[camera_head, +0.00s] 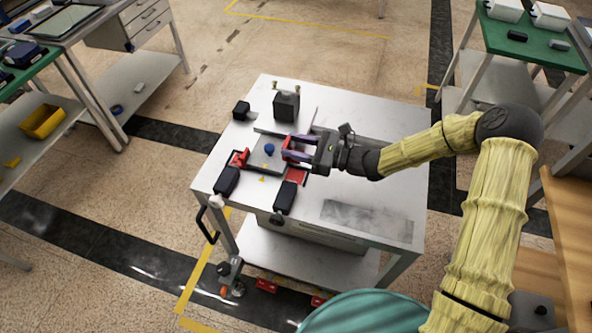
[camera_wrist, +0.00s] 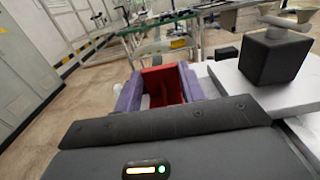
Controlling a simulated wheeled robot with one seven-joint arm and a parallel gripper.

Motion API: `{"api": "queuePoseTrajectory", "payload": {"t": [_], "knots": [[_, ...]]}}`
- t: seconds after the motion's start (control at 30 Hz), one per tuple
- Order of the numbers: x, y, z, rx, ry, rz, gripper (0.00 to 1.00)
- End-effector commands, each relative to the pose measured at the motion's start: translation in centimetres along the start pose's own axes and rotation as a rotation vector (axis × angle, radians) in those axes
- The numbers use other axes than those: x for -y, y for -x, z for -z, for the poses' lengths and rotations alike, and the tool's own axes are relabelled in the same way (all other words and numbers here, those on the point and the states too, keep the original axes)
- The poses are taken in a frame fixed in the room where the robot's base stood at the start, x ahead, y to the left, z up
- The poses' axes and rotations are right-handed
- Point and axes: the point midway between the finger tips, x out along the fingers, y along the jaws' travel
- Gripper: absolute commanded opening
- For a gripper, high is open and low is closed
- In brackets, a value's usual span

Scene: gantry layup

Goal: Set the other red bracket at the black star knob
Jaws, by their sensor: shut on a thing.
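My gripper (camera_head: 300,148), with purple fingers, is shut on a red bracket (camera_wrist: 162,84). The bracket also shows between the fingers in the head view (camera_head: 288,150), at the right side of a grey plate on the cart. I cannot tell whether it touches the plate. Another red bracket (camera_head: 239,158) stands at the plate's left side. A round blue knob (camera_head: 269,148) sits on the plate (camera_head: 262,165) between them. I cannot make out a black star knob for sure; the far side of the held bracket is hidden.
A dark block (camera_head: 286,105) and a small black block (camera_head: 241,110) stand behind. The cart top (camera_head: 385,190) is clear at right.

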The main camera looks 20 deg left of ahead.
Motion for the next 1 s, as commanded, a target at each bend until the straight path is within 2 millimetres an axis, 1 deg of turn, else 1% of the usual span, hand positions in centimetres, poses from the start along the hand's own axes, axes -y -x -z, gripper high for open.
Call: {"api": "queuePoseTrajectory", "payload": {"t": [0.1, 0.23, 0.33, 0.63, 0.9, 1.0], "knots": [[0.0, 0.0, 2.2, 0.002, -0.004, 0.000, 0.07], [0.0, -0.1, 4.3, 0.001, -0.002, 0.000, 0.07], [0.0, 0.0, 4.9, 0.002, 0.000, 0.000, 0.07], [0.0, 0.0, 5.1, 0.002, 0.000, 0.000, 0.07], [0.0, 0.0, 8.4, 0.001, -0.001, 0.001, 0.07], [0.0, 0.1, 8.7, 0.002, 0.001, 0.001, 0.07]]}}
